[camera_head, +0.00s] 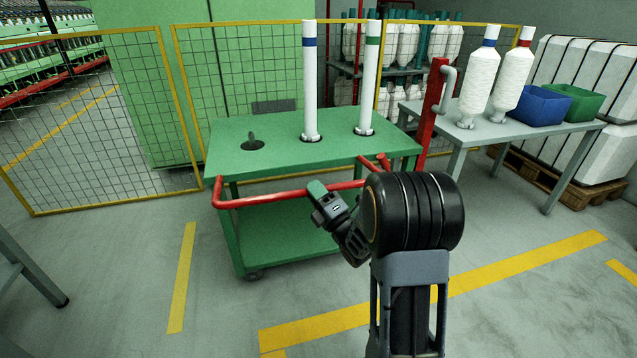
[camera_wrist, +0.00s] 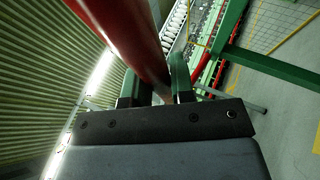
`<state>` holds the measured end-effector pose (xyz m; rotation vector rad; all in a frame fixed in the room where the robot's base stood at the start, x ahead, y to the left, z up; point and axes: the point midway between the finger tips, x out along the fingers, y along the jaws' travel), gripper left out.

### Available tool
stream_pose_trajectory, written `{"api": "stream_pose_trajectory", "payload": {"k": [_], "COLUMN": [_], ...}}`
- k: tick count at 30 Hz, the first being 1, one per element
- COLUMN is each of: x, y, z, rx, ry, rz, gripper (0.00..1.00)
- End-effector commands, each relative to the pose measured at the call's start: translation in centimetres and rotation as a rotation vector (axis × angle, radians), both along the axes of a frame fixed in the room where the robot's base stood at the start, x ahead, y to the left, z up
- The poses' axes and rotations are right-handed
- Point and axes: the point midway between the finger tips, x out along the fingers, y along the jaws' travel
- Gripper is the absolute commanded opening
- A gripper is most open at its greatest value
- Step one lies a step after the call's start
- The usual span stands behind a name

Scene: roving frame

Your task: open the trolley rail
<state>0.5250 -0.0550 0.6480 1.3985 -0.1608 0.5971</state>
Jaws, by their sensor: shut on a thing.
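The green trolley (camera_head: 290,160) stands ahead with its red rail (camera_head: 265,197) along the near side. The rail bends back at the trolley's left corner, and its right part passes behind my arm. My gripper (camera_head: 316,190) is at the rail, right of its middle. In the wrist view the red rail (camera_wrist: 122,32) runs between the two green fingers of my gripper (camera_wrist: 155,85), which is shut on it. Part of the grip is hidden by the fingers and the dark gripper body.
Two white tubes (camera_head: 309,85) (camera_head: 369,82) stand on the trolley top beside an empty dark peg (camera_head: 252,143). A grey table (camera_head: 480,133) at right holds yarn cones, a blue bin (camera_head: 540,104) and a green bin. A yellow-framed fence (camera_head: 100,120) stands behind. Front-left floor is mostly clear.

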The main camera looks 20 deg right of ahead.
Motion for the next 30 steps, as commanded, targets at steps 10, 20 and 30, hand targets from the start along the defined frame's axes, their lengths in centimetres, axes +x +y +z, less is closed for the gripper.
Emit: {"api": "stream_pose_trajectory", "payload": {"k": [10, 20, 30], "x": [0.3, 0.3, 0.3], "y": [0.0, 0.1, 0.3], "z": [-1.8, -2.0, -2.0], "rx": [0.002, 0.001, 0.002], "ry": [0.009, 0.008, 0.007], "rz": [-0.007, -0.005, 0.001], "gripper": [0.00, 0.00, 0.39]}}
